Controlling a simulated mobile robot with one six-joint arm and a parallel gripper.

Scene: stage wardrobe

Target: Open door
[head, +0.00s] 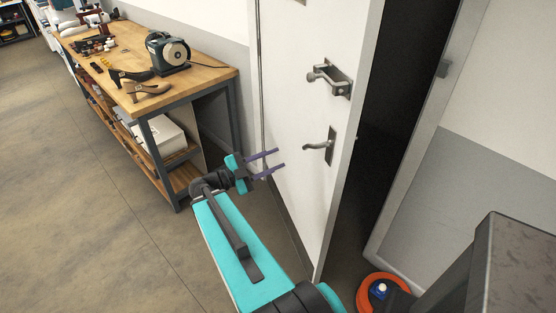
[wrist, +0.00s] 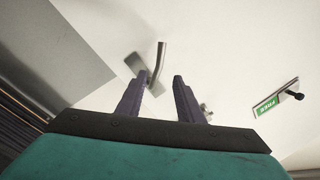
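The white door (head: 300,120) stands ajar, with a dark gap (head: 395,110) between its right edge and the frame. A metal lever handle (head: 320,147) on a plate sits near that edge. Above it is a second metal fitting (head: 330,77) with a knob. My gripper (head: 281,158) is open and empty, left of the lever and apart from it in the head view. In the wrist view, the lever (wrist: 160,62) shows just beyond my gripper's fingertips (wrist: 160,77). The door's hinge side is partly out of sight.
A wooden workbench (head: 205,75) with a grinder-like machine (head: 168,53) and shoe-shaped pieces stands left of the door. The door frame (head: 425,130) and a grey-white wall are at right. A green sign (wrist: 267,104) shows in the wrist view. Open floor (head: 90,200) lies at left.

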